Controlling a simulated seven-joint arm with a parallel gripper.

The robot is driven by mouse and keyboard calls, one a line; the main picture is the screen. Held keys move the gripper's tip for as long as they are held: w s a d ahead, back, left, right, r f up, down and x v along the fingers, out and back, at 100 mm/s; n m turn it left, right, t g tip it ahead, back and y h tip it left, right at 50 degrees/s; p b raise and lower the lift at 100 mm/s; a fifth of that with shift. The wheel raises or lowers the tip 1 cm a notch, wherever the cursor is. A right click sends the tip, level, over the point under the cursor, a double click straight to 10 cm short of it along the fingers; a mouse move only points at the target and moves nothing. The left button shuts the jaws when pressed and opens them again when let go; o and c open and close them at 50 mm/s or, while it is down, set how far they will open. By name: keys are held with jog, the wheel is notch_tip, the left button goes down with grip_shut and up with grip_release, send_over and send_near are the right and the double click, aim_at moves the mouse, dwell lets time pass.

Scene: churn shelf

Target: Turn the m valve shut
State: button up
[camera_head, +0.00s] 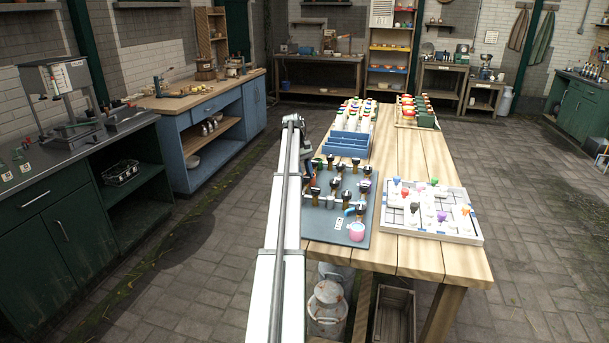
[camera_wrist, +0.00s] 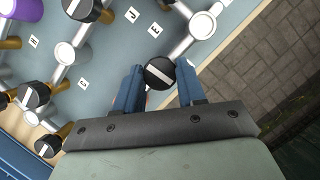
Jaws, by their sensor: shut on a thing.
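The valve board (camera_head: 349,224) is a blue-grey panel on the wooden table, with several black-topped valve knobs on pipes. In the wrist view my gripper (camera_wrist: 158,70) has its two blue fingers on either side of a black round knob (camera_wrist: 160,74) with a white stripe, shut on it. The stripe slants down to the right, roughly across the pale pipe (camera_wrist: 205,28). In the head view my gripper (camera_head: 307,160) is at the board's far left corner. I cannot read which letter label belongs to this knob.
Other knobs, such as one at the top (camera_wrist: 90,8), stand close by. A pink mug (camera_head: 357,231) is at the board's near edge. A white tray (camera_head: 432,236) lies to the right, a blue crate (camera_head: 347,145) behind. Open floor (camera_wrist: 255,85) lies beyond the table edge.

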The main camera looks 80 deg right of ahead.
jog(key=o, duration=1)
jog(key=shift+o, duration=0.2)
